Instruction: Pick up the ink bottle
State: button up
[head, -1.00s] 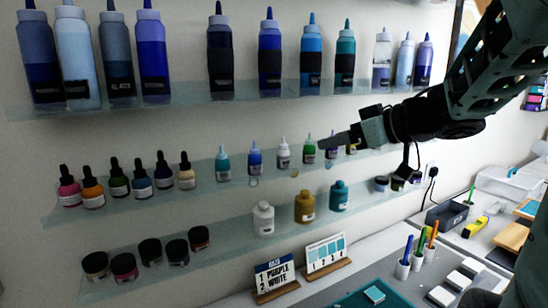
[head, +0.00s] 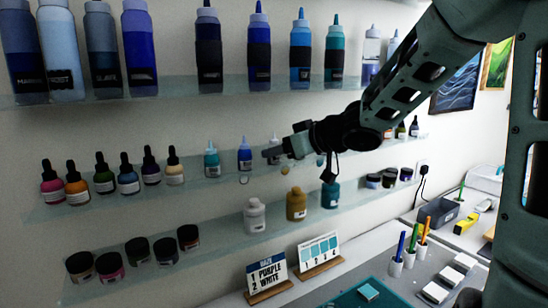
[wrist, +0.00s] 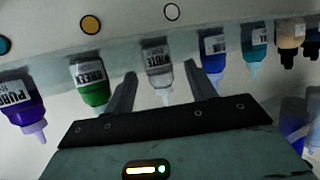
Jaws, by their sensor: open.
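Several small ink bottles with pointed caps stand on the middle glass shelf. In the wrist view, which looks upside down, the white bottle (wrist: 158,75) is between the fingers of my gripper (wrist: 160,70). The green bottle (wrist: 91,80) and the purple bottle (wrist: 22,103) are to its left, the blue bottle (wrist: 214,48) to its right. In the head view my gripper (head: 272,153) is in front of the white bottle (head: 275,143) and mostly hides it. The gripper is open; I cannot tell whether a finger touches the bottle. The green and purple bottles are hidden behind my arm in the head view.
The blue bottle (head: 245,157) and a teal bottle (head: 211,161) stand close by on the left. Dropper bottles (head: 128,178) stand farther left. Larger bottles fill the shelf above. A card (head: 267,273) reading "1 PURPLE 2 WHITE" stands on the counter.

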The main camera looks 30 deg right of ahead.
jog(key=shift+b+x, duration=0.3)
jog(key=shift+x, duration=0.9)
jog(key=c, duration=1.1)
jog(key=shift+r, duration=0.1)
